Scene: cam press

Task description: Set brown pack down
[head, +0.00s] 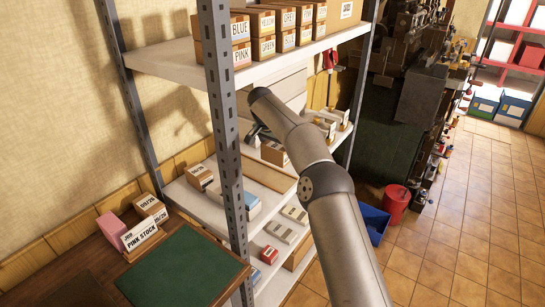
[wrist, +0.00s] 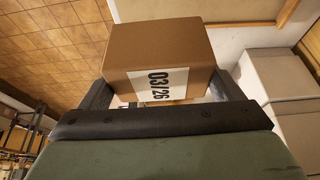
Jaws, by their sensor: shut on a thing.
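The brown pack (wrist: 158,55) fills the middle of the wrist view, with a white label reading 03/26. My gripper (wrist: 163,90) is shut on it, one dark finger on each side. In the head view, the brown pack (head: 273,153) shows below my gripper (head: 257,133), over the middle level of the grey-post shelf rack. My arm hides part of this area. I cannot tell whether the pack's underside touches a shelf.
On the middle shelf (head: 235,205), a small brown box (head: 199,177) and a shallow tan tray (head: 268,174) stand left and in front. Labelled boxes (head: 285,20) fill the top shelf. A rack post (head: 225,130) stands left of my arm. A green mat (head: 185,268) lies on the table.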

